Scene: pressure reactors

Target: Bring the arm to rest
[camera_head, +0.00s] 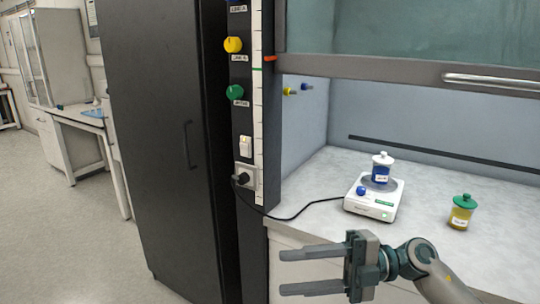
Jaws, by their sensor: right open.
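My right gripper (312,270) is in front of the fume hood's worktop at the bottom of the head view, with its arm coming in from the lower right. Its two fingers point left and stand apart with nothing between them. It is clear of the hot plate and the jars. My left gripper does not show.
A white hot plate (373,208) on the worktop (420,253) carries a blue jar (381,173) with a white lid. A yellow jar (461,217) with a green lid stands to the right. A black cable (300,214) runs to a socket (244,178). The raised sash (400,72) hangs above.

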